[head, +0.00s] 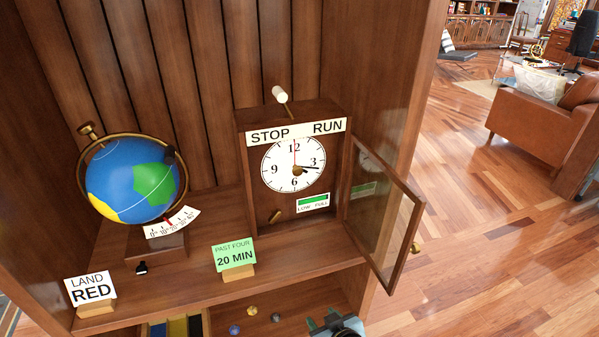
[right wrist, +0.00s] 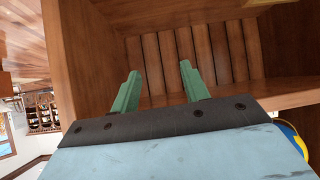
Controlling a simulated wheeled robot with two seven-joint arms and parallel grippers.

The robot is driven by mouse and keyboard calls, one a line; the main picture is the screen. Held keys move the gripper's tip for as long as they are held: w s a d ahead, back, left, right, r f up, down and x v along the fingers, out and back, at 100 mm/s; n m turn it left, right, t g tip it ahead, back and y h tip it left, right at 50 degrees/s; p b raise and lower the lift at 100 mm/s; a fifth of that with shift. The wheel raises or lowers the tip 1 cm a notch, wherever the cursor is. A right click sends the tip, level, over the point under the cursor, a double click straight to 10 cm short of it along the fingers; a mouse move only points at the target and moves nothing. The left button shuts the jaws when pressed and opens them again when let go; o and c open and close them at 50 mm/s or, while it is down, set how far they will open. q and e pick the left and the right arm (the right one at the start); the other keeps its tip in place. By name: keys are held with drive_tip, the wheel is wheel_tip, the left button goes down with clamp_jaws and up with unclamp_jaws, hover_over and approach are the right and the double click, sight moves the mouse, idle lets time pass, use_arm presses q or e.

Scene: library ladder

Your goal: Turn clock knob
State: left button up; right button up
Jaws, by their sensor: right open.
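The clock (head: 294,164) stands upright in a wooden case on the shelf in the head view. A small brass knob (head: 297,170) sits at the middle of its white dial, with a thin red hand and dark hands around it. A brass key-like piece (head: 275,216) is low on the case front. A white-tipped lever (head: 279,95) rises above the STOP/RUN label, leaning left. The glass door (head: 383,215) is swung open to the right. My right gripper (head: 324,321) is below the shelf front, apart from the clock; its green fingers are spread and empty in the right wrist view (right wrist: 160,88).
A globe (head: 132,180) stands left of the clock. Cards read LAND RED (head: 90,289) and PAST FOUR 20 MIN (head: 233,256). A LOW/FULL gauge (head: 313,202) shows green. Small knob-like pieces (head: 252,311) lie in the lower compartment. The open door juts beyond the shelf edge.

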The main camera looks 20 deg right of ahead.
drive_tip(key=w+r+t, duration=0.2)
drive_tip(key=w+r, duration=0.1)
drive_tip(key=r, duration=0.5)
drive_tip(key=w+r+t, duration=0.2)
drive_tip(key=w+r, duration=0.2)
drive_tip(key=r, duration=0.4)
drive_tip(key=m+t, duration=0.1)
drive_tip(key=t, duration=0.2)
approach(298, 173)
drive_tip(key=shift+h, duration=0.3)
drive_tip(key=w, duration=0.9)
drive_tip(key=shift+a, duration=0.25)
use_arm(q)
drive_tip(key=shift+w+d+r, duration=0.1)
drive_tip(key=shift+w+r, duration=0.15)
drive_tip(key=shift+w, duration=0.8)
